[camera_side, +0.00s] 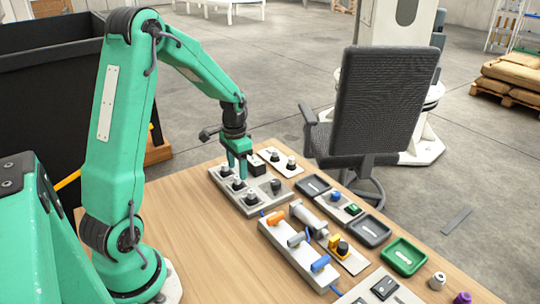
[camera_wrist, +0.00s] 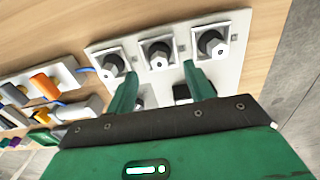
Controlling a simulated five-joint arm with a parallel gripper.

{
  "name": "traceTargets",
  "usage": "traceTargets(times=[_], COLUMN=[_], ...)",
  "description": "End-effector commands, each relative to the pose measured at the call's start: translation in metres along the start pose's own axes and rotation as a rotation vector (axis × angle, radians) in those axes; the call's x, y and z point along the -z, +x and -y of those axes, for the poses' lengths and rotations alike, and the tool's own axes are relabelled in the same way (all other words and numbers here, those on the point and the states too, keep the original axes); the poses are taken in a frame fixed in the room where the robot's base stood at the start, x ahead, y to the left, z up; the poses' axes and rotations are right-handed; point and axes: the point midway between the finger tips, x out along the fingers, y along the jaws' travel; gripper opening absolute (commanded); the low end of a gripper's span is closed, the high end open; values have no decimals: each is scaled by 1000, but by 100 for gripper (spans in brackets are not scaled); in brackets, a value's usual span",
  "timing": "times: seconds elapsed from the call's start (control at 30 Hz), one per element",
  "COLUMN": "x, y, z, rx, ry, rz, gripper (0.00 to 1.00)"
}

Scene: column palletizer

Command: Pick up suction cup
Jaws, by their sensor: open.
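A grey panel (camera_side: 262,206) on the wooden table carries three white square plates in a row, each with a small dark-topped fitting that looks like a suction cup. In the wrist view these are the left cup (camera_wrist: 113,66), middle cup (camera_wrist: 158,55) and right cup (camera_wrist: 211,44). My gripper (camera_side: 239,172) is above this panel, pointing down; in the wrist view its green fingers (camera_wrist: 160,68) are spread and empty. The middle cup appears just beyond and between the fingertips. Two more fittings near the gripper body are partly hidden. I cannot tell the height gap.
A white panel with black knobs (camera_side: 283,167) lies behind. A white rack of coloured handles (camera_side: 298,262), grey trays (camera_side: 372,229) and a green tray (camera_side: 403,256) lie to the right. An office chair (camera_side: 380,100) stands beyond the table. The table's left part is clear.

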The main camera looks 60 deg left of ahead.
Motion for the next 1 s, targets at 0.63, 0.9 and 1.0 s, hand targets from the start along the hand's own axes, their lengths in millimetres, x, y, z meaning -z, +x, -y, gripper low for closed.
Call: traceTargets(times=[0.63, 0.9, 1.0], x=[-2, -2, -2], y=[43, 43, 43], z=[0, 0, 0], rx=[0, 0, 0], ry=[0, 0, 0], rz=[0, 1, 0], gripper=[53, 53, 43])
